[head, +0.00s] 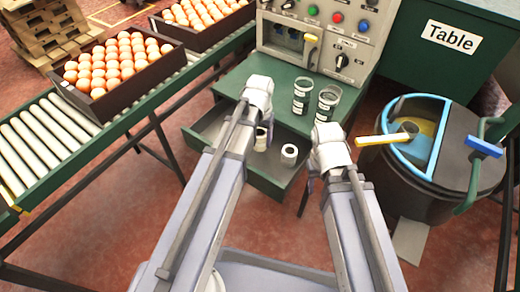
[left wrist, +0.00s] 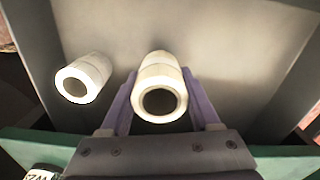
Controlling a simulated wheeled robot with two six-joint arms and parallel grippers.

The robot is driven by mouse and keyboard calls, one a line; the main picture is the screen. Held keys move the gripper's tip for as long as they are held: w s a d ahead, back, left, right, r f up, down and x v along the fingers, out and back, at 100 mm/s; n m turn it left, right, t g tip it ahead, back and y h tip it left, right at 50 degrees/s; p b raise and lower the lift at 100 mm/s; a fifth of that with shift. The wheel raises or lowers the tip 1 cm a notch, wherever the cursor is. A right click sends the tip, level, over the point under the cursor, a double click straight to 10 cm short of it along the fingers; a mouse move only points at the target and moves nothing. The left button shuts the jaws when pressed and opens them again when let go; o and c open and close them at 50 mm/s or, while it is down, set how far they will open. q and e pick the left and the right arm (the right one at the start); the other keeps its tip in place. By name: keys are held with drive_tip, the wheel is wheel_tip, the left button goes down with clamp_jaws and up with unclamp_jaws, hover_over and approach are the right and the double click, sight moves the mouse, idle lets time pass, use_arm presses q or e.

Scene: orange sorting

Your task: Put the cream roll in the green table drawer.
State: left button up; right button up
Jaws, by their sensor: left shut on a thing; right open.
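The green table drawer (head: 248,172) is pulled open below the green tabletop, and its grey inside shows in the left wrist view (left wrist: 225,45). My left gripper (head: 264,130) reaches down into or just over the drawer. In the left wrist view, its purple fingers (left wrist: 160,100) are shut on the cream roll (left wrist: 158,72), one on each side. The cream roll also shows in the head view (head: 261,141), partly covered by the gripper. I cannot tell whether it touches the drawer floor. My right gripper (head: 312,180) is open, right of the drawer, its fingers mostly hidden.
A second, whiter roll (head: 289,154) lies in the drawer, apart from the held one. A black bin (head: 430,180) stands at right. A roller conveyor (head: 45,135) with orange-filled crates (head: 112,97) runs at left.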

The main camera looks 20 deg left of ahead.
sight(260, 145)
use_arm(q)
drive_tip(key=shift+f+b, duration=1.8)
drive_tip(key=shift+b, duration=0.05)
drive_tip(key=shift+f, duration=0.15)
drive_tip(key=o, duration=1.4)
drive_tip(key=shift+c, duration=0.2)
wheel_tip(260, 145, up, 12)
drive_tip(key=p, duration=1.2)
drive_tip(key=shift+r, duration=0.25)
